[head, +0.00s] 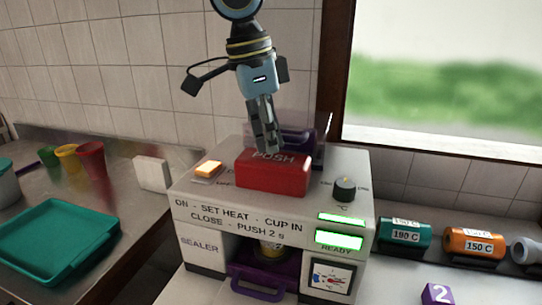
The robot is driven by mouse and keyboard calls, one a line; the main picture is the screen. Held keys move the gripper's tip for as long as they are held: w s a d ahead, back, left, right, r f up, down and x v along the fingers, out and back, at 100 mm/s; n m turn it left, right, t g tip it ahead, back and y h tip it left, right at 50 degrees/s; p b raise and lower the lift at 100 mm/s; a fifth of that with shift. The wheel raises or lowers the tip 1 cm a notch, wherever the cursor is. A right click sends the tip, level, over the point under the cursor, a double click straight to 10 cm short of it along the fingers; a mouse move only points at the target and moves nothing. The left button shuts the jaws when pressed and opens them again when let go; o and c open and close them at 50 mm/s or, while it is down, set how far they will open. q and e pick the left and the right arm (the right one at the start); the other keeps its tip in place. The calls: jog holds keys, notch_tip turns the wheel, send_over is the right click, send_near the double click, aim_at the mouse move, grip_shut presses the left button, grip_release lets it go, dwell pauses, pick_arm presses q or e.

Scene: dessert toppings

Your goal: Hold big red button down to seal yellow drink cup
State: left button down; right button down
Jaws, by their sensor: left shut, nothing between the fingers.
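The big red button (272,179), marked PUSH, sits on top of the grey sealer (200,214). My left gripper (268,150) is shut and empty, pointing down with its fingertips at the top of the button; they appear to touch it, but I cannot tell how far it is pressed. The cup's upper part is hidden. A green READY display (339,240) is lit, and the orange switch (208,169) glows. My right gripper is not in view.
A black dial (345,188) stands right of the button. Green (404,234) and orange (472,243) rolls lie at the right, near a purple number 2 block (437,294). A teal tray (60,240) and coloured cups (92,160) are on the left counter.

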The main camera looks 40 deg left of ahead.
aim_at(269, 163)
pick_arm(q)
jog(key=shift+f+b, duration=1.35)
jog(key=shift+f, duration=0.55)
jog(key=shift+s+d+f, duration=0.1)
jog(key=shift+s+f, duration=0.05)
jog(key=shift+f, duration=0.05)
dwell(1.6)
dwell(0.3)
